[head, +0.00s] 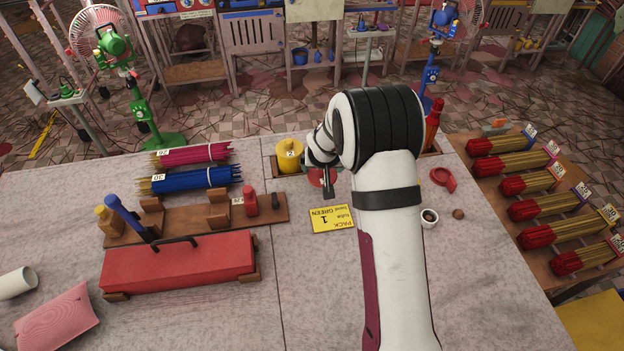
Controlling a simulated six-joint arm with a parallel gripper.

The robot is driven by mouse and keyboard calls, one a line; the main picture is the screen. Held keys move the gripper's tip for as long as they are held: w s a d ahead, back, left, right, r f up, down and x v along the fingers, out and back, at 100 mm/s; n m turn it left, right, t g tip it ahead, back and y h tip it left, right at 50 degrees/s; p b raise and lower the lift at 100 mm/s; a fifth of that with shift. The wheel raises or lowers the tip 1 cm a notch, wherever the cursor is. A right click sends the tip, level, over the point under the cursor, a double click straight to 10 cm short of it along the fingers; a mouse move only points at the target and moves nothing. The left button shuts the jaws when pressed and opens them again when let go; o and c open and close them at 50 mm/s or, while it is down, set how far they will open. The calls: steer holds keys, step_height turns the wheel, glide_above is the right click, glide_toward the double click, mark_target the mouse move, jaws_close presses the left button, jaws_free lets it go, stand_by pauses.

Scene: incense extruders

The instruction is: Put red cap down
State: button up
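My gripper (328,186) points down over the middle of the table, close to the yellow card. A small red round piece (315,177), which may be the red cap, shows right beside and partly behind the fingers. I cannot tell whether the fingers hold it or it lies on the table beyond them. The finger gap is too small and too hidden to read. Another red piece, ring-shaped with a short tab (443,179), lies on the table to the right of my arm.
A yellow pot marked 2 (289,156) stands left of my gripper. The yellow PACK card (332,219) lies just below it.

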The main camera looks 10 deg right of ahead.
mark_target(312, 170)
steer(key=shift+w+a+f, duration=0.35)
steer(key=shift+a+f, duration=0.1)
steer(key=shift+a, duration=0.15)
steer(key=shift+w+a+f, duration=0.35)
steer(key=shift+a+f, duration=0.1)
steer(key=shift+a, duration=0.1)
step_height(312, 170, down, 3)
steer(key=shift+f, duration=0.45)
